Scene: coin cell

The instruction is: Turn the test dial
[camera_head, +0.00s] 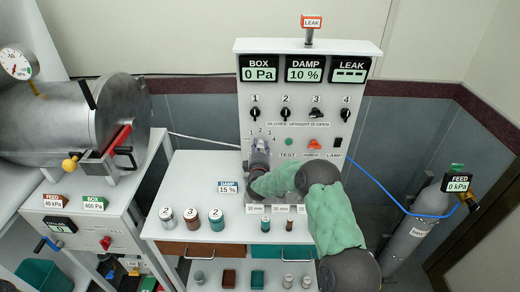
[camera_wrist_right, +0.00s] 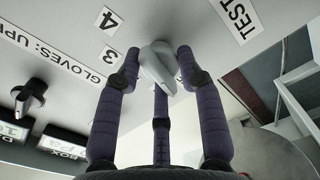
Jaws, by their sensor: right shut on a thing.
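The test dial (camera_wrist_right: 158,64) is a light grey knob on the white upright panel (camera_head: 365,110). In the right wrist view the labels 3 and 4 lie to its left and the TEST label to its upper right. My right gripper (camera_wrist_right: 160,58) has dark fingers shut around the dial; I cannot tell which number the dial points to. In the head view the right gripper (camera_head: 261,147) reaches the panel's lower left, just under the small labels 1, 2 and 3, and hides most of the dial. My left gripper is not in view.
Black knobs (camera_head: 285,113) numbered 1 to 4 and a green button (camera_head: 289,141) sit close by on the panel. Several lidded jars (camera_head: 192,218) and small vials (camera_head: 265,225) stand on the white bench (camera_head: 190,165). A grey gas cylinder (camera_head: 405,235) stands right.

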